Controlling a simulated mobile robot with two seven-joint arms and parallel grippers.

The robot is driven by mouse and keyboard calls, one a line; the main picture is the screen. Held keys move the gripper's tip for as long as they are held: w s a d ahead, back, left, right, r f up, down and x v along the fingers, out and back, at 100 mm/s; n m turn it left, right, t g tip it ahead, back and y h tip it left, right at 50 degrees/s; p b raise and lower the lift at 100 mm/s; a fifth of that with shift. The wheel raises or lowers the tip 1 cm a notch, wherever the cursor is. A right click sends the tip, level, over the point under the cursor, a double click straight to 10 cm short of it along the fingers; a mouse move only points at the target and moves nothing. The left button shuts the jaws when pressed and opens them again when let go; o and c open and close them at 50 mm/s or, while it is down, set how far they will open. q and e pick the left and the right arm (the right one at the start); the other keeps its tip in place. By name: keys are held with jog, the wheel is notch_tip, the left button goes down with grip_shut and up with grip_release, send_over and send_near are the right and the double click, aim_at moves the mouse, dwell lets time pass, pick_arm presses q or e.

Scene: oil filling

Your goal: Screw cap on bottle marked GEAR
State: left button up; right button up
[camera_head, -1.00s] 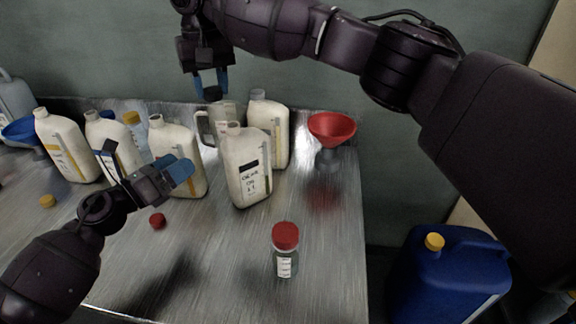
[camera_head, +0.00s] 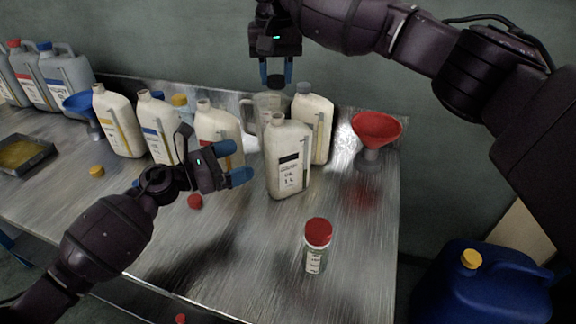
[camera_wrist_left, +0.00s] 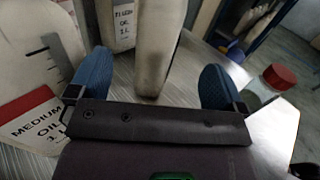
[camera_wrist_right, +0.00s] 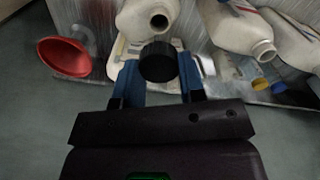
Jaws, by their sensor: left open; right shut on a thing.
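The GEAR bottle (camera_head: 285,165) is cream with a dark label band and stands upright, uncapped, on the table. My right gripper (camera_head: 276,74) is shut on a black cap (camera_wrist_right: 158,62) and holds it above and behind the bottle's neck, apart from it. The open mouth (camera_wrist_right: 159,20) shows beyond the cap in the right wrist view. My left gripper (camera_head: 238,163) is open and empty, low to the left of the GEAR bottle, fingers towards it. In the left wrist view a cream bottle (camera_wrist_left: 160,45), seemingly this one, stands beyond and between the fingertips.
A red-label MEDIUM bottle (camera_wrist_left: 30,90) stands close beside my left gripper. Another cream bottle (camera_head: 318,125) and a clear jug (camera_head: 250,110) stand behind. A red funnel (camera_head: 376,130) and red-lidded jar (camera_head: 317,245) stand to the right. The front table is mostly clear.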

aim_at(279, 146)
pick_arm(q)
jog(key=x, duration=1.1)
jog(key=c, duration=1.3)
jog(key=shift+c, duration=0.3)
pick_arm(e)
jog(key=shift+f, duration=2.5)
